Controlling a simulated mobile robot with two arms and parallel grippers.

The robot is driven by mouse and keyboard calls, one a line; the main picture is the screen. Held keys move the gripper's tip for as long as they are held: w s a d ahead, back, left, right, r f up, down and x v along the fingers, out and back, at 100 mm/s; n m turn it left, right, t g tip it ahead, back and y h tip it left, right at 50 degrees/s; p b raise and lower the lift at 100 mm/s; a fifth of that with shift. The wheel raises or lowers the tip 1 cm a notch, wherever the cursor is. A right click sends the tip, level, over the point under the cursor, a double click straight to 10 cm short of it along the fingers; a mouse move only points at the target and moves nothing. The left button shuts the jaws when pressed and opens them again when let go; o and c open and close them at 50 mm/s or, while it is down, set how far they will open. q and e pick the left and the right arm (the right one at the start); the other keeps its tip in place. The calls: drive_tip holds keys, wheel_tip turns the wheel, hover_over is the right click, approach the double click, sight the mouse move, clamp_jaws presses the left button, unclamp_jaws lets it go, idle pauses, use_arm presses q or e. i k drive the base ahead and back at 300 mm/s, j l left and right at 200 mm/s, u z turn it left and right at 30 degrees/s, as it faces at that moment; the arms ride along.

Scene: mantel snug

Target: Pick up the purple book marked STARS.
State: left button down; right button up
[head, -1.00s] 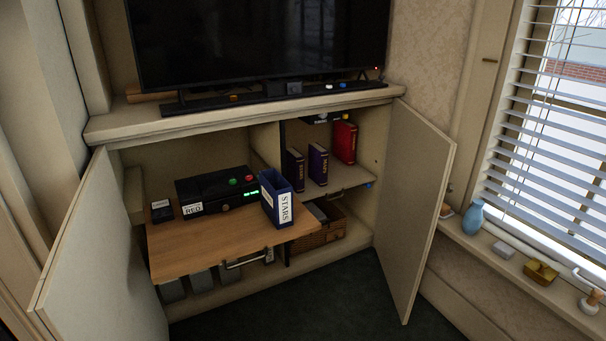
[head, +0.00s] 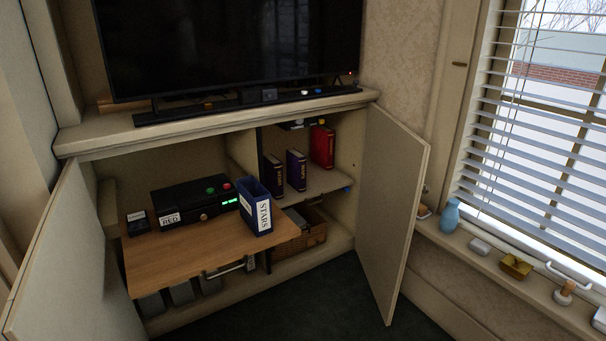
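A purple book (head: 297,171) with gold spine lettering stands upright on the right-hand shelf inside the open cabinet. The lettering on its spine is too small to read. A darker book (head: 274,176), navy or dark purple, stands just left of it, and a red book (head: 322,147) stands to its right, farther back. The word STARS is readable on the white label of a blue open-topped file box (head: 254,209), which stands on the pull-out wooden board in front of the shelf's left end. Neither of my grippers is in view.
Both cabinet doors, left (head: 62,262) and right (head: 392,210), stand open. The wooden board (head: 165,262) juts out and carries a black box (head: 193,202) with buttons. A wicker basket (head: 300,240) sits below the shelf. The dark carpet (head: 320,300) in front is clear.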

sight(273, 167)
drive_tip(key=i+l, duration=0.3)
drive_tip(key=i, duration=0.15)
drive_tip(key=i+l, duration=0.35)
drive_tip(key=i, duration=0.1)
